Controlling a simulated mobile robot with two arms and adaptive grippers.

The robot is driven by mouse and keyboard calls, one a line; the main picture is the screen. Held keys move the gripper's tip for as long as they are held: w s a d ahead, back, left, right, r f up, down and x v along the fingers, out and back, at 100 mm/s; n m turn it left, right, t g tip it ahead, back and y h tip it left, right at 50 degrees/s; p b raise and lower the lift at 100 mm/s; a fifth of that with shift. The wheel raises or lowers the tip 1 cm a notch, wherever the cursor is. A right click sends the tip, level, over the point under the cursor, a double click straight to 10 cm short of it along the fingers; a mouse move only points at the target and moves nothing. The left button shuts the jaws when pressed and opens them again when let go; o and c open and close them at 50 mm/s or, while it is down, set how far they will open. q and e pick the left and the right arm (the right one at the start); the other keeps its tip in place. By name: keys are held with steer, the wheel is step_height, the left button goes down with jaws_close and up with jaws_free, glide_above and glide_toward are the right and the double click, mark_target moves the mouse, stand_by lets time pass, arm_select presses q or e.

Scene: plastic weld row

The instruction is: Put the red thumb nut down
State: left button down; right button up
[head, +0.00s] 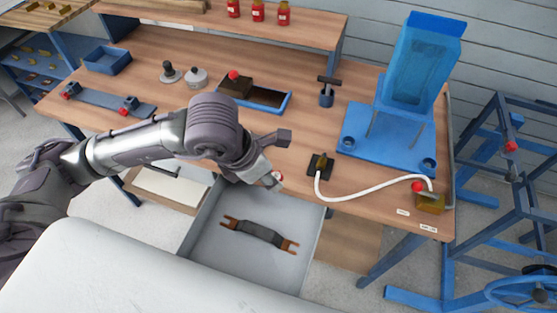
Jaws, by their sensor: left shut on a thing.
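My left gripper (274,174) reaches in from the left over the front edge of the workbench, above the rear end of an open drawer. My right gripper is not in view.
The open grey drawer (203,222) holds a dark bar with copper-coloured forked ends (258,233). Right of the gripper are a small dark block (320,165) with a white hose (358,191) and a blue fixture (380,148). A blue-rimmed tray (268,97) lies behind. Bare wood shows between them.

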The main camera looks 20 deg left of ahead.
arm_select(q)
steer(key=shift+w+d+r+n, duration=0.15)
steer(key=shift+r+n, duration=0.4)
steer(key=shift+n, duration=0.35)
steer(key=shift+w+f+t+y, duration=0.1)
steer(key=shift+w+t+y, duration=0.2)
steer(key=p, duration=0.2)
glide_above(277, 163)
steer(key=s, duration=0.1)
steer(key=f, duration=0.6)
steer(key=shift+s+a+f, duration=0.15)
steer(key=shift+a+f, duration=0.05)
steer(key=shift+a, duration=0.1)
steer(key=shift+f, duration=0.2)
step_height(277, 163, down, 3)
steer(key=shift+f+p, duration=0.15)
steer(key=shift+p, duration=0.4)
steer(key=shift+f, duration=0.3)
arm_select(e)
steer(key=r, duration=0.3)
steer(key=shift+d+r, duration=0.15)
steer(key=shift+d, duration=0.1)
